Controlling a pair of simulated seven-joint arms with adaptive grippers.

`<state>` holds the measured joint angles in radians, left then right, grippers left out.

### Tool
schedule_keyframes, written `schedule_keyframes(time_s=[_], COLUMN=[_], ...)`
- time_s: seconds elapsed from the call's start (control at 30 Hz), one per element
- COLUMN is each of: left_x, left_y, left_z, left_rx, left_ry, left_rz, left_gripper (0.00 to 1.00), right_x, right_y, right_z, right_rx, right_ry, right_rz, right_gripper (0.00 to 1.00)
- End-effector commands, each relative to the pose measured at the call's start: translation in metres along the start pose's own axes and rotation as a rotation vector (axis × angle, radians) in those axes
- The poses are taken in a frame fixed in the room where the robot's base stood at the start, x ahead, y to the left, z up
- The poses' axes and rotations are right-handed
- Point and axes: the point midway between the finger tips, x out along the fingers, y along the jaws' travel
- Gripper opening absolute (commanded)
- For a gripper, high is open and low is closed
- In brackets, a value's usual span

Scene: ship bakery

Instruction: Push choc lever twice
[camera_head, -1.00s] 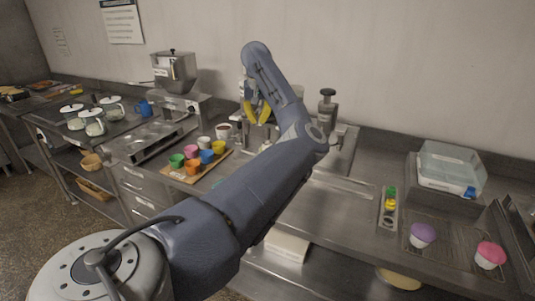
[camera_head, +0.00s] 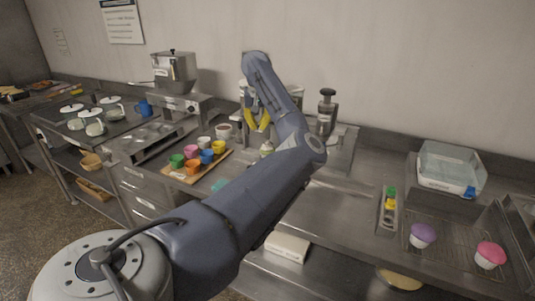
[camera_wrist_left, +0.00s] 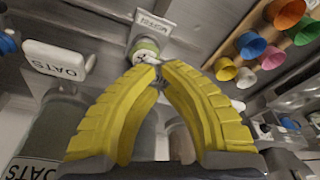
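My left gripper (camera_head: 257,127) has yellow fingers and hangs over the back of the counter, by a metal dispenser partly hidden behind my arm. In the left wrist view its fingertips (camera_wrist_left: 160,68) meet, with no held object visible. Just beyond the tips is a small round greenish-white thing (camera_wrist_left: 145,48), beside a label plate (camera_wrist_left: 154,22) that I cannot read. An OATS lever plate (camera_wrist_left: 55,60) stands to the left. I cannot make out a plate marked choc. Another metal dispenser (camera_head: 326,112) with a dark top stands right of my arm. My right gripper is not in view.
A wooden board (camera_head: 222,160) with several coloured cups lies left of my arm. A hopper machine (camera_head: 173,70) stands behind it. The counter middle right is mostly clear.

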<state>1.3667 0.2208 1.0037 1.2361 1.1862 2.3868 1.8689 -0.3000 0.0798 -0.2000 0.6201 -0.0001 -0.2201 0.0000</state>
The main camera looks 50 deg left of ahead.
Motion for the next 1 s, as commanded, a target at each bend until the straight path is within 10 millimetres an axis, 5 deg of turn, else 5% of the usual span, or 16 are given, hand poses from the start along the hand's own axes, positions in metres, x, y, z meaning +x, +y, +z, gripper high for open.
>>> schedule_keyframes(time_s=[1.0], left_x=[-0.044], left_y=[0.001], left_z=[-0.009], left_rx=[0.000], left_ry=[0.000], left_rz=[0.001], left_gripper=[0.00], right_x=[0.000], right_y=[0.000], right_z=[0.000], right_rx=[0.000], right_ry=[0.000], right_rz=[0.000], right_gripper=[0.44])
